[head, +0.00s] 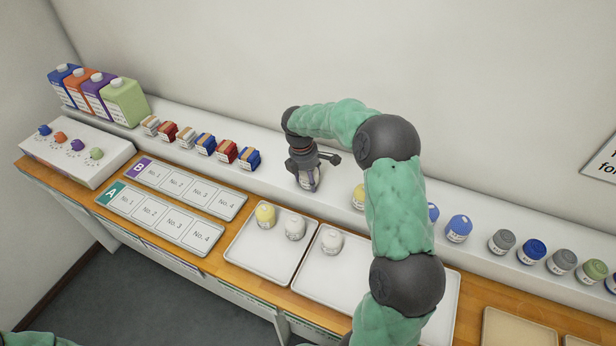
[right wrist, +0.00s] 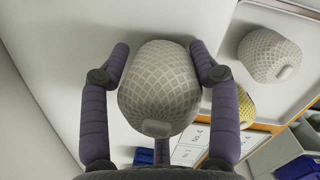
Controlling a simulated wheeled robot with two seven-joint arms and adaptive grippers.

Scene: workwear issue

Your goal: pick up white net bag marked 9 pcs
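A white net bag (right wrist: 160,88) with a pale tag sits between the two fingers of my right gripper (right wrist: 160,52) in the right wrist view. The fingers are open on either side of it, with narrow gaps showing. In the head view my right gripper (head: 308,160) points down over the bag (head: 308,182), which stands on the raised back shelf. The gripper partly covers it and its marking is too small to read. My left gripper is out of view.
Trays (head: 262,270) on the wooden counter hold a yellow bag (head: 265,216) and white bags (head: 295,228) (head: 331,241). More bags (head: 459,228) line the shelf to the right. Small boxes (head: 205,144) stand to the left. Number cards (head: 175,210) lie on the counter.

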